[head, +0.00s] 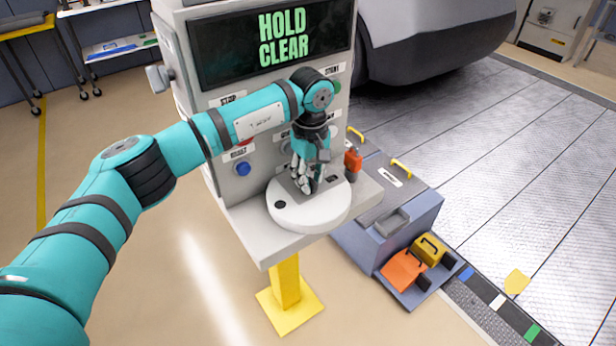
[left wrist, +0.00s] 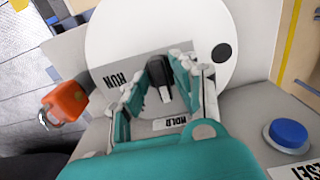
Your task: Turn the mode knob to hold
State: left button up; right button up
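The mode knob (left wrist: 160,72) is black with a white pointer mark. It sits on a grey plate between a RUN label (left wrist: 122,78) and a HOLD label (left wrist: 170,122). The white mark points toward the HOLD label. My left gripper (left wrist: 158,72) is open, one finger on each side of the knob, with visible gaps to it. In the head view my left gripper (head: 307,186) points down over the round white disc (head: 290,213) and hides most of the knob. The console screen (head: 282,38) reads HOLD CLEAR. My right gripper is not in view.
A blue button (head: 243,169) marked RESET is on the console front. An orange padlock-like part (head: 353,160) hangs at the console's right side, close to my gripper. A grey-blue box (head: 390,225) with yellow handles and orange and yellow items stands at right. A vehicle (head: 430,40) is behind.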

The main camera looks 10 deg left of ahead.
pick_arm(q)
jog(key=shift+o, duration=0.7)
jog(key=shift+r, duration=0.35)
notch_tip(320, 180, up, 11)
jog(key=shift+r, duration=0.15)
